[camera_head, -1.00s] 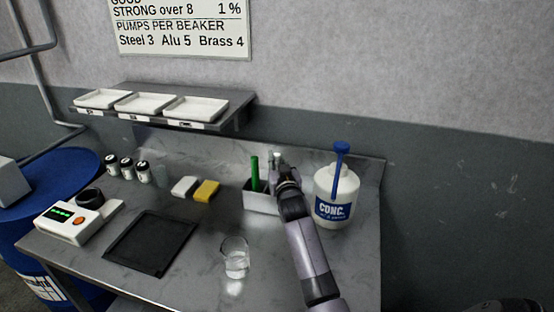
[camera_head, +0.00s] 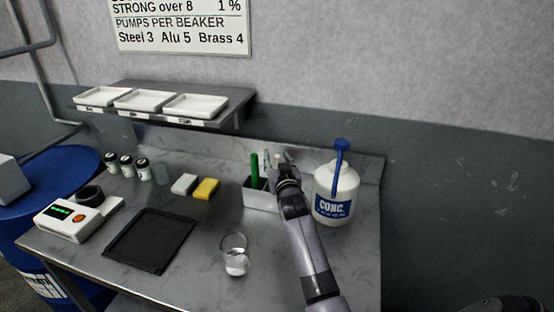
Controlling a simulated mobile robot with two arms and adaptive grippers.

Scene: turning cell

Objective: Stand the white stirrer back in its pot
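The pot (camera_head: 259,199) is a grey, open-topped box at the back of the steel bench. A green stirrer (camera_head: 255,168) stands upright in its left part. A pale, slim piece (camera_head: 266,163) stands just right of the green one; it may be the white stirrer, but the gripper partly hides this area. My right gripper (camera_head: 284,161) is over the right part of the pot, and its arm covers the pot's right end. Its fingers are small and dark, and I cannot tell whether they hold anything. My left gripper is not in view.
The white CONC. bottle (camera_head: 335,192) with a blue pump stands close right of my arm. A glass beaker (camera_head: 236,257) stands in front of the pot. A yellow block (camera_head: 206,189), a black tray (camera_head: 150,240) and a scale (camera_head: 72,220) lie to the left.

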